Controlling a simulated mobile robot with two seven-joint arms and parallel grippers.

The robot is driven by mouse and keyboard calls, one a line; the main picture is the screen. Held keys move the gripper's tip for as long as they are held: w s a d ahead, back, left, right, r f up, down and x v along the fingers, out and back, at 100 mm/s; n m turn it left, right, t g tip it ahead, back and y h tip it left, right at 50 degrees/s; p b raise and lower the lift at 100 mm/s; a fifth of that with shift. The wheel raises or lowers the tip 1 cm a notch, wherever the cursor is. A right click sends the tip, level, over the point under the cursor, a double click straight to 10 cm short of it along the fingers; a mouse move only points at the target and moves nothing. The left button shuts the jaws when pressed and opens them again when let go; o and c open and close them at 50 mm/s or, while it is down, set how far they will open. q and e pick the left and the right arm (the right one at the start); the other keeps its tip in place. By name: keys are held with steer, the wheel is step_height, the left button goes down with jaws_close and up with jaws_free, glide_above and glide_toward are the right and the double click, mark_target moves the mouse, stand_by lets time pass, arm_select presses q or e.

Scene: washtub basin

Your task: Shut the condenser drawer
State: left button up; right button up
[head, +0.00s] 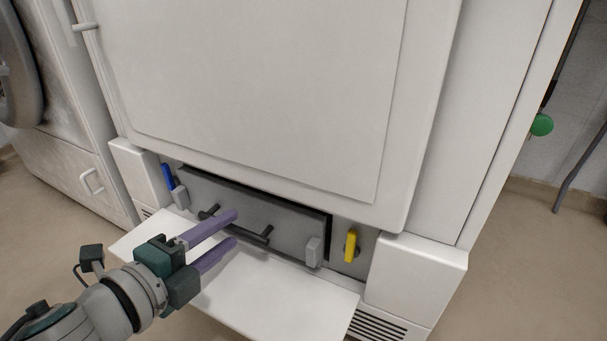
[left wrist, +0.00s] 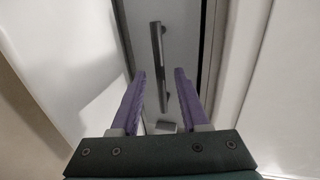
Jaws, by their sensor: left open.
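The condenser drawer (head: 290,222) is a grey panel low in the white machine, with a dark strip along its top and right edges. I cannot tell how far it stands out. Its black bar handle (head: 243,229) lies across the front and shows upright in the left wrist view (left wrist: 158,50). My left gripper (head: 236,227), with purple fingers, is open and empty in front of the handle. In the left wrist view the handle shows between and beyond the fingertips (left wrist: 160,72); I cannot tell whether they touch it. My right gripper is not in view.
A white flap (head: 265,297) lies folded down below the drawer, under my left gripper. A blue lever (head: 168,177) is left of the drawer and a yellow lever (head: 350,245) right of it. Grey latches (head: 313,252) sit at the drawer's ends. Another machine (head: 60,130) stands at left.

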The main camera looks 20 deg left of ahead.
arm_select(q)
steer(key=shift+w+d+f, duration=0.1)
steer(key=shift+w, duration=0.35)
jaws_close()
steer(key=shift+s, duration=0.1)
stand_by(1.1)
